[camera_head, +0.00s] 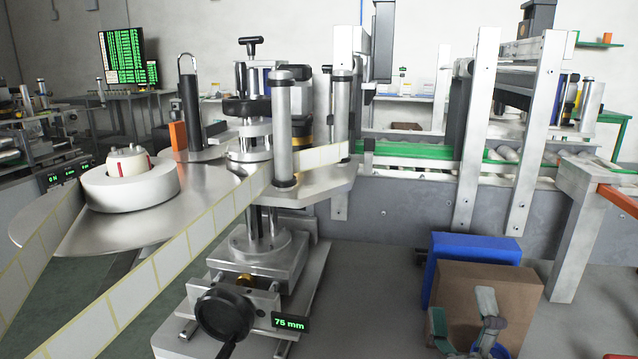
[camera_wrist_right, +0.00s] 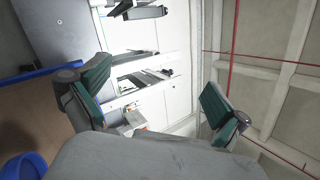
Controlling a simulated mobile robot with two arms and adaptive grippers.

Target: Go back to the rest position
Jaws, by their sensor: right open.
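My right gripper (camera_head: 464,314) is at the lower right of the head view, in front of a brown box (camera_head: 500,283). Its two fingers with green pads stand apart. In the right wrist view the fingers (camera_wrist_right: 155,85) are wide apart, with nothing between them. My left gripper is in neither view.
A blue bin (camera_head: 475,246) stands behind the brown box. A labelling machine with a label roll (camera_head: 130,185), label web (camera_head: 160,265) and black hand knob (camera_head: 225,313) fills the left and middle. A conveyor (camera_head: 420,152) runs behind. Grey surface (camera_head: 380,300) left of the box is clear.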

